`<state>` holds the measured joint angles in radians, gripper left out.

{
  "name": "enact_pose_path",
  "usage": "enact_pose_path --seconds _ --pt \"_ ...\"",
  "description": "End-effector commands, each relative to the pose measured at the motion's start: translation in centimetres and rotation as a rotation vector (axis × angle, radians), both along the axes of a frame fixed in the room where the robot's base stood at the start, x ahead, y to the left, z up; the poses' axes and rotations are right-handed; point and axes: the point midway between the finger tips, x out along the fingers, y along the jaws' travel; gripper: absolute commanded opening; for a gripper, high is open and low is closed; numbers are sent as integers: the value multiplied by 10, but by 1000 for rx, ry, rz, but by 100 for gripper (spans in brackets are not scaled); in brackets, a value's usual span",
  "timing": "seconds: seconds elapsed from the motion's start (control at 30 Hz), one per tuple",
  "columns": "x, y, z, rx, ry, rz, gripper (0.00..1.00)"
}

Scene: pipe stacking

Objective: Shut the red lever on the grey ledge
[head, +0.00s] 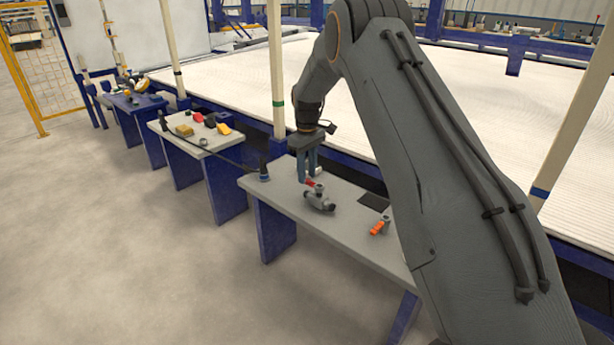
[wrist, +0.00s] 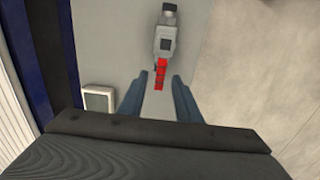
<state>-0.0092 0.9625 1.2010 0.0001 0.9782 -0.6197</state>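The grey ledge (head: 283,203) is a table-like grey top on blue legs; it also fills the middle of the wrist view (wrist: 110,60). A grey valve fitting (head: 320,201) lies on it, and shows in the wrist view (wrist: 165,42) at top centre. Its red lever (wrist: 160,74) points from the fitting toward my gripper; in the head view the red lever (head: 310,183) is a small patch by the fingers. My gripper (wrist: 160,92) is open, its two blue-grey fingers either side of the lever's end, with gaps visible. Height above the lever is hard to tell.
An orange-and-grey fitting (head: 380,227) and a dark flat plate (head: 374,202) lie on the ledge to the right. A dark upright item (head: 264,172) stands at its left end. Other tables (head: 200,140) with tools stand farther left. The floor in front is clear.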

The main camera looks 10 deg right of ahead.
Motion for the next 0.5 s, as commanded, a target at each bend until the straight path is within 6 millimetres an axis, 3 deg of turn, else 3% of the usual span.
enact_pose_path --seconds 0.13,0.4,0.5 --pt "0 0 -10 0 0 0 30" --pt "0 0 -10 0 0 0 30" --pt "0 0 -10 0 0 0 14"
